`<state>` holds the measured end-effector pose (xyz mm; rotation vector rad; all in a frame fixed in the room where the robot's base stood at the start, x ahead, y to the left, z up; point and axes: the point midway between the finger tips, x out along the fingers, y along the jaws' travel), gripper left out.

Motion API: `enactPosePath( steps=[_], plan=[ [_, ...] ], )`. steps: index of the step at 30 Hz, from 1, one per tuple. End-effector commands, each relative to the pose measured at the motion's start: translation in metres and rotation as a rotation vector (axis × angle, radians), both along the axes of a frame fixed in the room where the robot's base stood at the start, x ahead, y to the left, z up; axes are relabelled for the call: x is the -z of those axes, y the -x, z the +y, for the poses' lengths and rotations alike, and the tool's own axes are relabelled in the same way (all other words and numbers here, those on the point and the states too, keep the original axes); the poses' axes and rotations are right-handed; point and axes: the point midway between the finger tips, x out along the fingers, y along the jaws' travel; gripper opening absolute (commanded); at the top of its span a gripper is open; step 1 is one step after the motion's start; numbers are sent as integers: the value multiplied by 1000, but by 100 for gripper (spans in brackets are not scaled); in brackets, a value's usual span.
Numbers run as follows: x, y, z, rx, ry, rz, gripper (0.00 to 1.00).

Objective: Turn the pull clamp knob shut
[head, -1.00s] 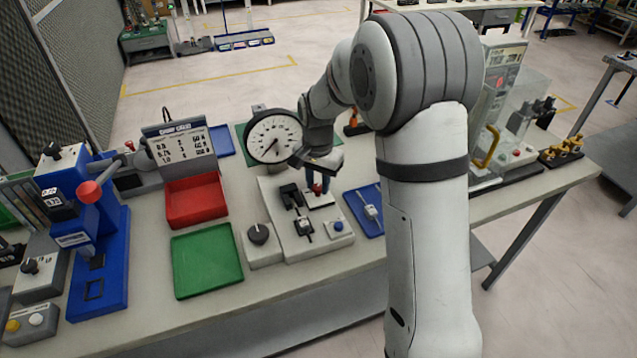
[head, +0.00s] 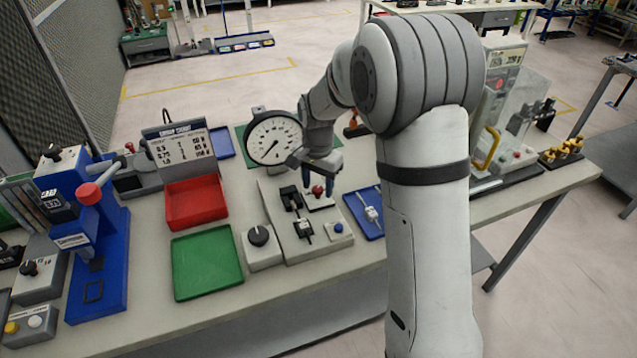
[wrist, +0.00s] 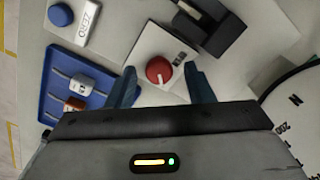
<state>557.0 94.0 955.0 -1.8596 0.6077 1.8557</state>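The red knob (head: 318,192) sits on a white plate at the back right of the light grey fixture base (head: 268,200). In the wrist view the red knob (wrist: 158,69) is round, with a small white mark on its lower edge. My gripper (head: 319,183) is over the knob with its two blue fingers apart. In the wrist view my gripper (wrist: 159,74) is open, with one finger on each side of the knob and visible gaps between. The plate's small label is too small to read.
A black clamp block (head: 290,196) stands left of the knob, close to my gripper. A dial gauge (head: 273,138) stands behind it. A blue tray (head: 352,206) lies to the right. A black knob box (head: 259,237) and a green tray (head: 207,262) are at the front left.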

Motion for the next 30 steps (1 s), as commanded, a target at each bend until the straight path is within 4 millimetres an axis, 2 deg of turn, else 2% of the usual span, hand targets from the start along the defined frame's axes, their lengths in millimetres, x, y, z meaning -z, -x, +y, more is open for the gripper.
enactPosePath(
  steps=[8, 11, 21, 25, 30],
  plan=[
    [-2, 0, 0, -1, 1, 1, 48],
    [-11, 0, 0, -1, 0, 0, 48],
    [-66, -1, 0, 0, 0, -1, 48],
    [-76, 0, 0, 0, 0, 0, 48],
    [-78, 0, 0, 0, 0, 1, 48]
  ],
)
